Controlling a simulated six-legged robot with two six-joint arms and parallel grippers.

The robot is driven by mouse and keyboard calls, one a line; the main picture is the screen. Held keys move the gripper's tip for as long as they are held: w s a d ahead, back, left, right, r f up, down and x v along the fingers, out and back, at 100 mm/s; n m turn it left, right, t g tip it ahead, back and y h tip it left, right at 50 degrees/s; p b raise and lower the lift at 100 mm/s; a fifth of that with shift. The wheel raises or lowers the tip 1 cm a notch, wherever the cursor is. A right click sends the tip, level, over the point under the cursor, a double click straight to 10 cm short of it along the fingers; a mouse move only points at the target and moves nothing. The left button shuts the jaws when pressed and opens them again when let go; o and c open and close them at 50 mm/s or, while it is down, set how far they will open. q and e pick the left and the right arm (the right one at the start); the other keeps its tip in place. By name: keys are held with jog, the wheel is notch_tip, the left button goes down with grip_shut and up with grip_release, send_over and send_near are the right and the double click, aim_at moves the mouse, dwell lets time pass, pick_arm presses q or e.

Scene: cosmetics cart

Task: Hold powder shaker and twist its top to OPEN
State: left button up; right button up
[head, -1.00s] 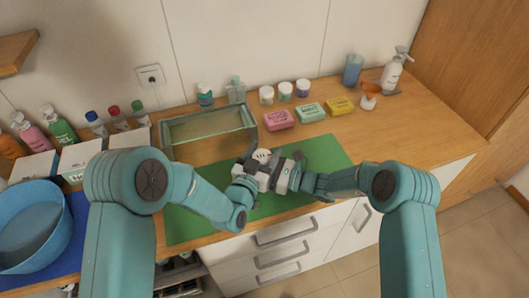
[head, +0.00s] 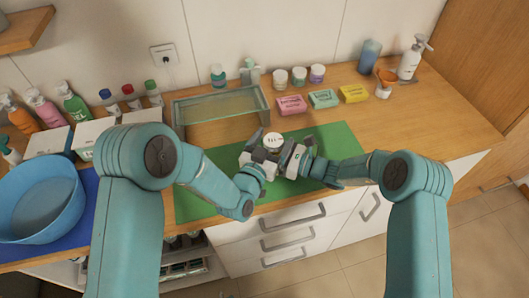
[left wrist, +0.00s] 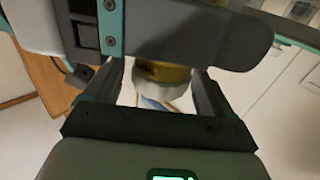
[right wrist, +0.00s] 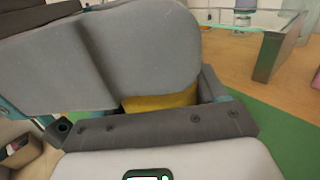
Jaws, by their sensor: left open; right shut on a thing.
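The powder shaker (head: 273,139) is above the green mat in the head view, its pale, dotted round top showing. My right gripper (head: 287,153) is shut on its body. A yellow part of the shaker (right wrist: 160,100) shows behind my finger in the right wrist view. My left gripper (head: 261,149) is open close beside the shaker. In the left wrist view the shaker's yellow body and pale end (left wrist: 163,74) show between the two spread fingers. Much of the shaker is hidden by the grippers, and I cannot tell whether its top is loose.
The green mat (head: 200,200) lies beneath the grippers. A glass-sided rack (head: 220,105) stands just behind. Pink, green and yellow soap boxes (head: 291,105) and small jars stand behind to the right. A blue basin (head: 38,200) is at the left.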

pick_arm(q)
jog(key=v, duration=1)
jog(key=shift+s, duration=0.1)
pick_arm(e)
jog(key=o, duration=1)
pick_arm(q)
jog(key=shift+r, duration=0.1)
pick_arm(e)
jog(key=shift+o, duration=0.8)
